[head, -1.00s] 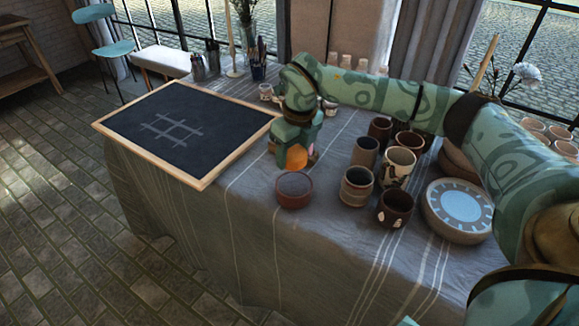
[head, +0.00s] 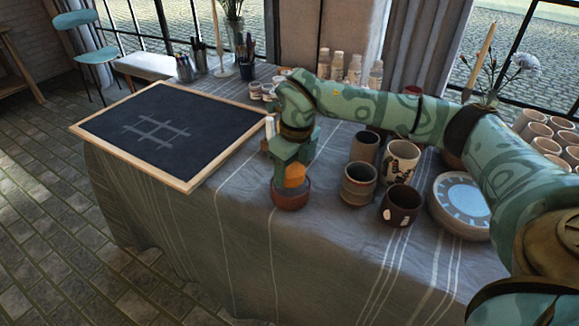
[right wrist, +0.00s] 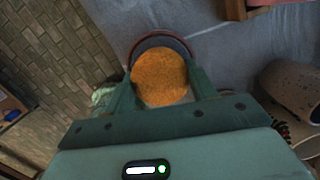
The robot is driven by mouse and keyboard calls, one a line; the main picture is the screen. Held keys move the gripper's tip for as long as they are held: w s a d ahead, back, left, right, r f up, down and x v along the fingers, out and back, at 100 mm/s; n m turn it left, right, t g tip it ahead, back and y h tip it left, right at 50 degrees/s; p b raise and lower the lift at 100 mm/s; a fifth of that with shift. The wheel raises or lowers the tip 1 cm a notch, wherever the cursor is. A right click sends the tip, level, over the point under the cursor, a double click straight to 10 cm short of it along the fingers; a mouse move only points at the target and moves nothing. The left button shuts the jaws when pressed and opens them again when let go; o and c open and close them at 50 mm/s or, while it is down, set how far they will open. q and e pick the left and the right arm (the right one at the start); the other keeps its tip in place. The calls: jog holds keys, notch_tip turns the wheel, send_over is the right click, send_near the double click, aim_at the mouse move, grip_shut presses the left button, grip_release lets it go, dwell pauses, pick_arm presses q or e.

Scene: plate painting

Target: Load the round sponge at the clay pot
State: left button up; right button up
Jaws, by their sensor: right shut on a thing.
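My right gripper (head: 291,178) is shut on the round orange sponge (head: 295,174). The sponge also shows between the fingers in the right wrist view (right wrist: 159,77). The reddish-brown clay pot (head: 290,197) stands on the cloth-covered table near its front edge. The gripper and sponge are right over the pot's opening; the sponge covers most of the inside in the right wrist view, with the pot's rim (right wrist: 150,37) showing behind it. I cannot tell whether the sponge touches what is inside. My left gripper is not in view.
A wood-framed blackboard (head: 165,130) with a grid drawn on it lies to the left. Several cups, among them a dark one (head: 400,205), and a plate with a blue centre (head: 461,201) stand to the right. Bottles (head: 354,69) and small jars stand behind.

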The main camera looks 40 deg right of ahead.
aim_at(291, 168)
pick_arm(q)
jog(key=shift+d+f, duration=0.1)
pick_arm(e)
jog(key=shift+f, duration=0.45)
dwell(0.8)
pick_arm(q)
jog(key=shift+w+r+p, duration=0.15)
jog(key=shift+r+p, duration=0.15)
pick_arm(e)
jog(key=shift+s+f, duration=0.1)
dwell(1.3)
